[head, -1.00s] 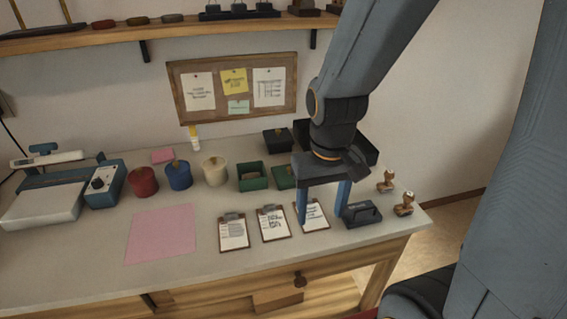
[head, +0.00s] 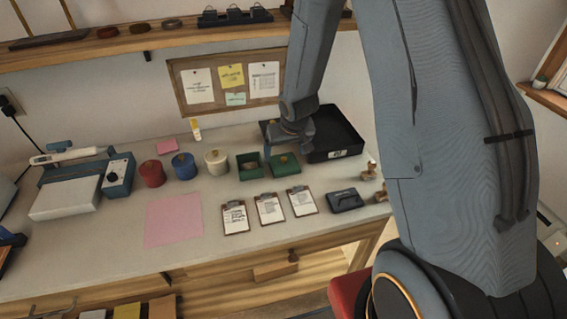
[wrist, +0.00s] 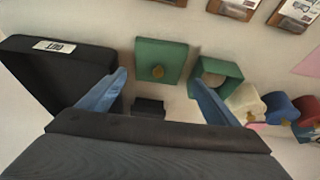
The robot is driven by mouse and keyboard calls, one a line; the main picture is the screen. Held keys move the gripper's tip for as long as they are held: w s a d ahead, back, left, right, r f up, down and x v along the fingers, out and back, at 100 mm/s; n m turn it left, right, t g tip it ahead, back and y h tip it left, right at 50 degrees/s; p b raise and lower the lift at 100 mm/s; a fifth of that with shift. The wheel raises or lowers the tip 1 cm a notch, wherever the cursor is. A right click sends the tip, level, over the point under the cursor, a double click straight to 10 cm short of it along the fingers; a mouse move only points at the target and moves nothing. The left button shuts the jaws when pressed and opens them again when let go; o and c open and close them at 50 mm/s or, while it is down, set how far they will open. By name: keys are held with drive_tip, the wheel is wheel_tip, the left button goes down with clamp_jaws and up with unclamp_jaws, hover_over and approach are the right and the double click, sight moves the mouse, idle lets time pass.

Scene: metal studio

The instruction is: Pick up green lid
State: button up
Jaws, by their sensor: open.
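The green lid (head: 284,169) is square with a round brass knob and lies flat on the bench, right of the open green box (head: 249,172). In the wrist view the lid (wrist: 175,54) shows in the upper middle, beyond my fingertips, with the green box (wrist: 231,72) to its right. My gripper (head: 292,142) is above the bench just behind the lid in the head view. In the wrist view my gripper (wrist: 160,85) is open and empty, its two blue fingers wide apart. The lid is not between them at this depth; their height above it is unclear.
A large black tray (head: 350,139) stands close at the right. A small black box (wrist: 148,107) sits between the fingers in the wrist view. White (head: 216,163), blue (head: 185,171) and red (head: 152,176) pots stand left. Clipboards (head: 269,208) lie in front.

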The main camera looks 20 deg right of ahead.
sight(284, 160)
drive_tip(key=shift+s+p+x, duration=0.2)
drive_tip(key=shift+p+x, duration=0.25)
drive_tip(key=shift+x, duration=2.75)
drive_tip(key=shift+d+f, duration=0.1)
drive_tip(key=shift+d, duration=0.05)
drive_tip(key=c, duration=0.8)
